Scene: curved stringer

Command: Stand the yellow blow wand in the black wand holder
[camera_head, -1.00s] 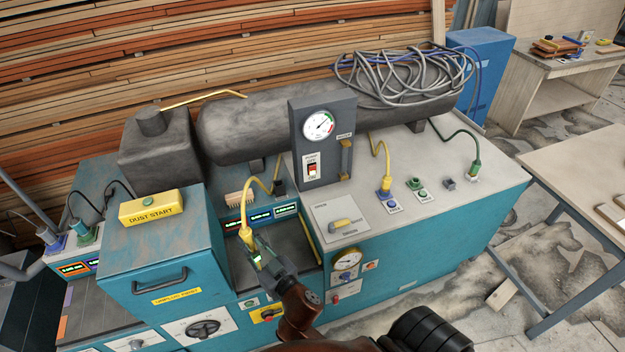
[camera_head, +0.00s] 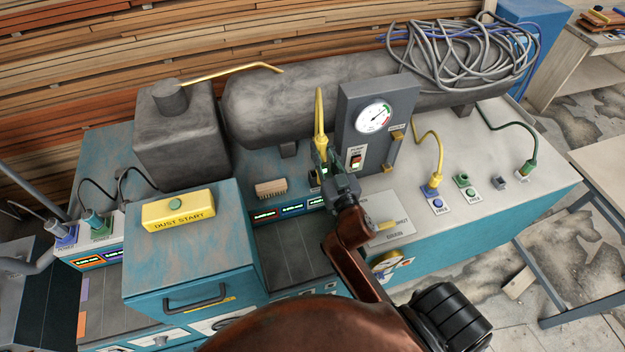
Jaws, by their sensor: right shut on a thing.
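The yellow blow wand (camera_head: 319,112) stands roughly upright in my right gripper, its thin tip pointing up. My right gripper (camera_head: 323,162) is shut on the wand's lower part, in front of the tank and left of the gauge panel. The black wand holder (camera_head: 312,181) shows only in part, just left of and behind the gripper. The wand's lower end is hidden by the fingers, so I cannot tell whether it touches the holder. My left gripper is not in view.
The grey gauge panel (camera_head: 377,118) stands close to the right of the gripper. The dark tank (camera_head: 262,105) lies behind. A small brush (camera_head: 271,188) and lit displays (camera_head: 292,210) are to the left. A teal cabinet with a yellow dust start box (camera_head: 178,209) stands further left.

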